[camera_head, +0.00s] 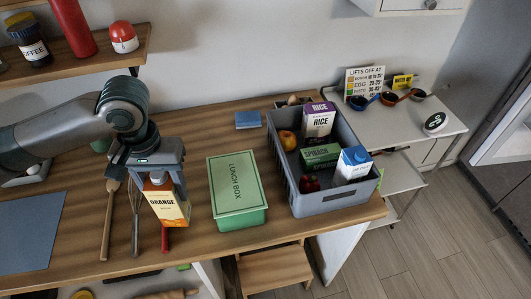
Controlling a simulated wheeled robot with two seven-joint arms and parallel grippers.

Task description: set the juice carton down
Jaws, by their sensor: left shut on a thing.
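The orange juice carton (168,209), orange and yellow with a lettered label, is upright in the camera_head view, near the front edge of the wooden counter (215,135). My left gripper (160,183) reaches down from above and is shut on the carton's upper part. The carton's base overlaps a red-ended utensil (165,239) in the picture. I cannot tell whether the base touches the counter. My right gripper is not in view.
A green lunch box (237,188) stands just right of the carton. A grey crate (335,198) with groceries is farther right. A whisk (134,222) and a wooden spoon (108,225) lie left. A blue mat (30,228) lies far left. A shelf (75,58) hangs above.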

